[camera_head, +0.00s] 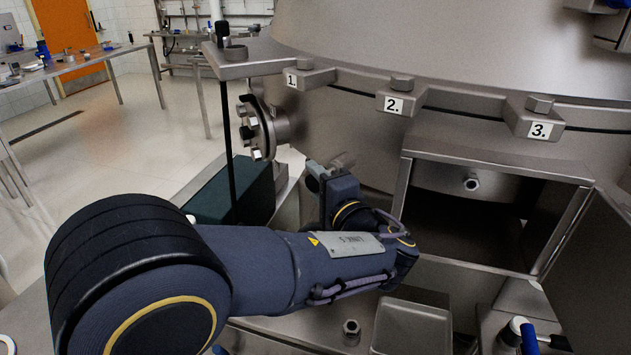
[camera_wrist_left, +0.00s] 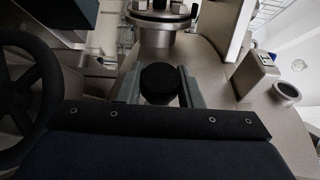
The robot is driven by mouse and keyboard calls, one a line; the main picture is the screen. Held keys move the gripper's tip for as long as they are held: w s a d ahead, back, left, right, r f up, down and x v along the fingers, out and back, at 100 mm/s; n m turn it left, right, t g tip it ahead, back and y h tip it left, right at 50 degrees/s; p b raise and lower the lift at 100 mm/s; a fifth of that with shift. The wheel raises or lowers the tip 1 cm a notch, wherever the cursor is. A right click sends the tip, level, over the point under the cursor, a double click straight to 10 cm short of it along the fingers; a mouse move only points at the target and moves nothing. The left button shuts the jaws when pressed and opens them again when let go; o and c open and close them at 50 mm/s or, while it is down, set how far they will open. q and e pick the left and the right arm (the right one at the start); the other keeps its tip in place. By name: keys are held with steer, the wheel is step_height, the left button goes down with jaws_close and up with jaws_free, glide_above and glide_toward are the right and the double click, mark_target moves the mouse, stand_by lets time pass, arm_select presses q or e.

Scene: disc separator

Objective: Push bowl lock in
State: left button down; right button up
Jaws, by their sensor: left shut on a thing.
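My left gripper (camera_head: 322,170) is at the side of the large metal separator (camera_head: 345,125), below the label "1.". In the left wrist view, its two grey fingers (camera_wrist_left: 160,88) are on either side of a round black knob (camera_wrist_left: 160,80), and the gripper is shut on it. The knob appears to be the bowl lock. In the head view the gripper and wrist hide most of it, so I cannot tell how far in it sits. My right gripper is not in view.
A bolted flange (camera_head: 263,128) sticks out left of the gripper; it also shows in the wrist view (camera_wrist_left: 158,30). An open metal compartment (camera_head: 490,215) is to the right. A black handwheel (camera_wrist_left: 25,90) is at the wrist view's left. A metal tray (camera_head: 411,327) is below.

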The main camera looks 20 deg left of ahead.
arm_select(q)
steer(key=w, duration=0.1)
steer(key=w+d, duration=0.1)
steer(key=w, duration=0.1)
steer(key=shift+d+b, duration=0.15)
steer(key=shift+b, duration=0.2)
steer(key=shift+s, duration=0.15)
steer(key=c, duration=1)
jaws_free()
steer(key=shift+b+v, duration=0.7)
steer(key=shift+v, duration=3.15)
steer(key=shift+d, duration=0.1)
